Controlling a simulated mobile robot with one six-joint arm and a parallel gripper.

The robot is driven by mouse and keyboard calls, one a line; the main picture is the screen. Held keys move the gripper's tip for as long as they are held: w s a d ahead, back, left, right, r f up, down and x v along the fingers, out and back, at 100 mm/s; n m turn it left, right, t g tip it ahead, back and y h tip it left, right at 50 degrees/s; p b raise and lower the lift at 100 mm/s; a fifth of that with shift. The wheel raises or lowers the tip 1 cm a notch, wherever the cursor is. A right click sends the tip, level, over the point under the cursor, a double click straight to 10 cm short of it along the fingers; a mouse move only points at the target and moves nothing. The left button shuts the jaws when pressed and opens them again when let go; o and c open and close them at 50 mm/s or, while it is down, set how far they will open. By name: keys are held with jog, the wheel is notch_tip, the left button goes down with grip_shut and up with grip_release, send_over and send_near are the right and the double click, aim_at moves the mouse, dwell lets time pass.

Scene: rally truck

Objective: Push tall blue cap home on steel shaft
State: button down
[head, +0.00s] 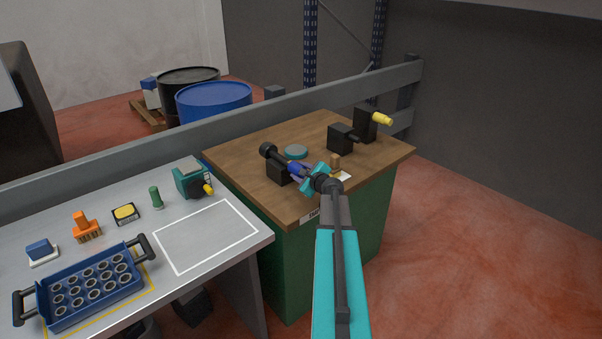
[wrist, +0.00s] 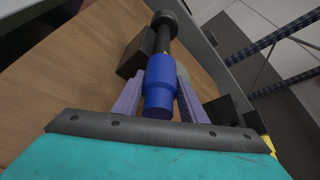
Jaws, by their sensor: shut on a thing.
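The blue cap (wrist: 159,85) sits between the purple fingers of my gripper (wrist: 159,98), which is shut on it. In the head view the cap (head: 296,169) shows as a small blue piece at the tip of my gripper (head: 301,171). The dark shaft (wrist: 163,42) runs in line with the cap, beyond it, and ends in a wider round black knob (wrist: 166,20). The cap's far end meets the shaft's near end. How far the shaft reaches inside is hidden. A black block (head: 280,173) stands beside and under the shaft on the wooden bench top (head: 325,127).
A grey-blue round disc (head: 296,152) lies behind the shaft. Two black blocks (head: 341,138) (head: 365,123) stand at the right, the farther one with a yellow piece (head: 382,119). A small tan block (head: 335,161) is near my wrist. A grey table with a blue crate (head: 92,293) is at left.

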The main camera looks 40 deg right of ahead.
jog(key=shift+w, duration=1)
jog(key=c, duration=1)
grip_release()
jog(key=shift+s, duration=0.15)
jog(key=shift+b+v, duration=1.65)
jog(key=shift+v, duration=5.1)
jog(key=shift+a+f, duration=0.1)
